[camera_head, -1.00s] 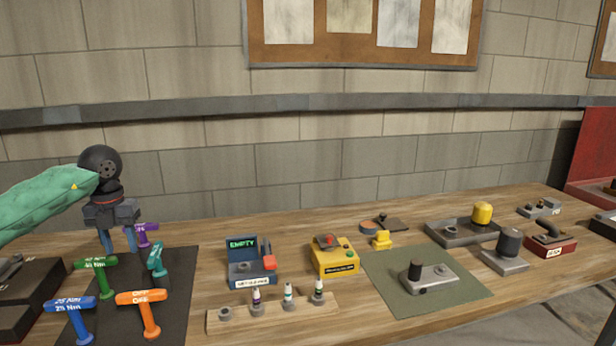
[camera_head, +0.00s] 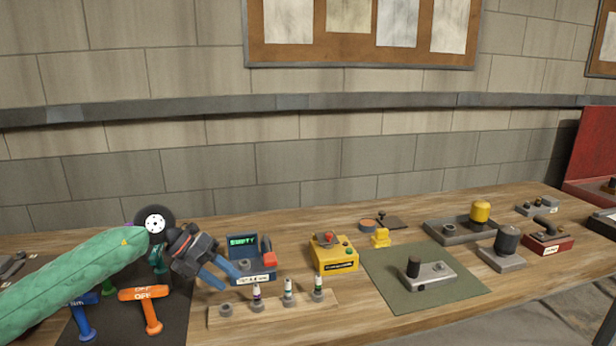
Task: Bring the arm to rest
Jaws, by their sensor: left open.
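My left arm (camera_head: 75,280) is in a green sleeve and reaches in from the left, low across the picture. Its gripper (camera_head: 228,280) has blue fingers that point right and down. The gripper is open, and I see nothing between the fingers. In the picture it sits just left of the device with the EMPTY display (camera_head: 243,241), over the right edge of the dark mat (camera_head: 180,322). My right gripper is not in view.
An orange T-handle (camera_head: 146,296), a blue one (camera_head: 82,318) and partly hidden green and teal ones stand on the dark mat. A wooden strip with small bottles (camera_head: 272,313), a yellow box (camera_head: 335,258) and a green mat (camera_head: 440,295) lie to the right.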

